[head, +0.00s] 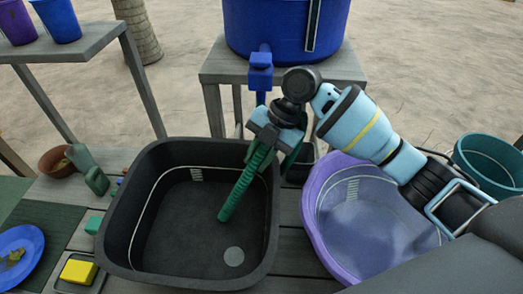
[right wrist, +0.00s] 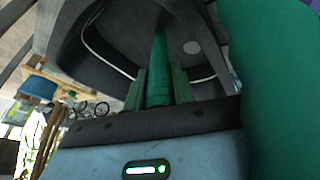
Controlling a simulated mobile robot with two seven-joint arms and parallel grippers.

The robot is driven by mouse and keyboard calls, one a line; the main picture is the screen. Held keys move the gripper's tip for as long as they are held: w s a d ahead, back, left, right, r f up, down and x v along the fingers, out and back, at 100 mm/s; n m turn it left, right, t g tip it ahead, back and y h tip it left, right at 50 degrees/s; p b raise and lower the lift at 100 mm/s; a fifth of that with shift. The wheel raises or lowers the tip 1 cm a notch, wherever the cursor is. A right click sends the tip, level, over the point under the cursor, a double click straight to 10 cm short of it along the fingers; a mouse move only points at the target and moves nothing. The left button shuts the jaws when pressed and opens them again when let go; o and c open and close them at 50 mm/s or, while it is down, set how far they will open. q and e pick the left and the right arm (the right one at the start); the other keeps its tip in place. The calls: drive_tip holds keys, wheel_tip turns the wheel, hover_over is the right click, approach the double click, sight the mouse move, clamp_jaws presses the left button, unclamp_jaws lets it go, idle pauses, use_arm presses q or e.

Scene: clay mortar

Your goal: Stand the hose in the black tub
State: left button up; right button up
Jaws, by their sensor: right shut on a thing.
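The green ribbed hose (head: 243,183) hangs slanting down and left into the black tub (head: 270,228). Its lower end is over or on the tub floor; I cannot tell if it touches. My right gripper (head: 268,138) is shut on the hose near the tub's back right rim. The right wrist view shows the hose (right wrist: 158,75) between the two fingers, pointing into the black tub (right wrist: 209,65). A dark green part shows behind the gripper in the head view, and a large green shape fills the right of the wrist view. My left gripper is not in view.
A purple tub (head: 312,215) stands right of the black tub, under my right arm. A blue barrel (head: 270,25) with a tap (head: 261,65) stands on a grey stand behind. A yellow sponge (head: 78,271), blue plate (head: 20,245) and green bottle (head: 97,181) lie left.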

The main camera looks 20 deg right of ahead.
drive_tip(key=o, duration=1.8)
drive_tip(key=shift+c, duration=0.2)
drive_tip(key=shift+a+p+v, duration=0.15)
drive_tip(key=shift+p+v, duration=0.5)
drive_tip(key=shift+v, duration=0.75)
drive_tip(key=shift+a+p+v, duration=0.2)
drive_tip(key=shift+p+v, duration=0.4)
drive_tip(key=shift+v, duration=0.8)
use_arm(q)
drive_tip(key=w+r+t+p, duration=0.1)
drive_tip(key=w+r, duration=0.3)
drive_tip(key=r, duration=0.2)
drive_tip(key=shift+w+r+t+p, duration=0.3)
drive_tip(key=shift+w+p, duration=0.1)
use_arm(e)
drive_tip(key=shift+a+v, duration=0.2)
drive_tip(key=shift+v, duration=2.55)
drive_tip(key=shift+r, duration=0.1)
